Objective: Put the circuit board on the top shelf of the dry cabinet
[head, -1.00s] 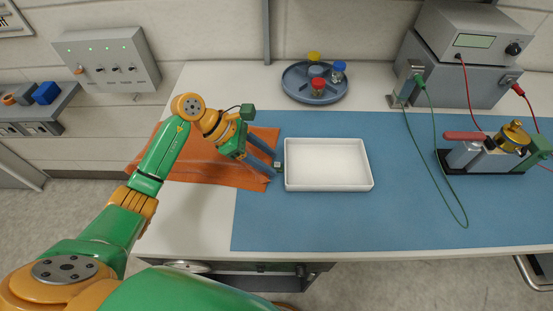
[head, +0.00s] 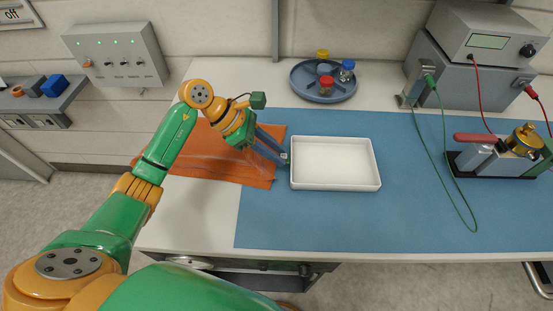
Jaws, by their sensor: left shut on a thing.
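I cannot make out a circuit board or a dry cabinet in the head view. My left gripper (head: 283,157) reaches over the bench from the left, its fingers pointing down and right. The tray looks empty and lies flat on the blue mat (head: 420,215). My right gripper is not in view.
An orange cloth (head: 235,174) lies under my left wrist. A round grey holder (head: 309,92) with several colour-capped jars stands behind the tray. At right are stacked grey instruments (head: 487,41) with red and green cables, and a red-handled fixture (head: 492,155). The mat right of the tray is mostly clear.

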